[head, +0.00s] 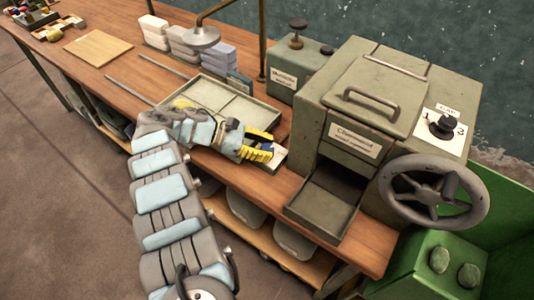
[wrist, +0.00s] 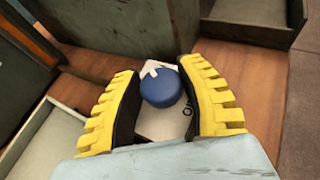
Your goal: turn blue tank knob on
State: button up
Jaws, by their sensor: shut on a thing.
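The blue knob (wrist: 172,87) is round, with a white pointer mark at its upper left side in the wrist view. It sits over a white label plate (wrist: 165,122), whose dark lettering at the right is only partly readable. My gripper (wrist: 172,100) has its yellow ribbed fingers on both sides of the knob and is shut on it. In the head view my gripper (head: 266,148) is at the bench's front edge, beside a shallow tray. There the knob is mostly hidden by the fingers, and part of the white plate (head: 281,157) shows.
The shallow tray (head: 263,118) lies just behind my gripper. A big grey-green machine with a handwheel (head: 434,192) and an open drawer (head: 322,207) stands to the right. A smaller box with a dark knob (head: 297,27) stands behind. A lamp (head: 202,38) hangs over the bench.

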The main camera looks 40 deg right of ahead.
aim_at(267, 148)
jog(key=shift+f+m+y+b, duration=0.1)
jog(key=shift+m+y+b, duration=0.2)
jog(key=shift+b, duration=0.5)
jog(key=o, duration=1.1)
jog(key=shift+o, duration=0.2)
jog(key=shift+r, duration=5.05)
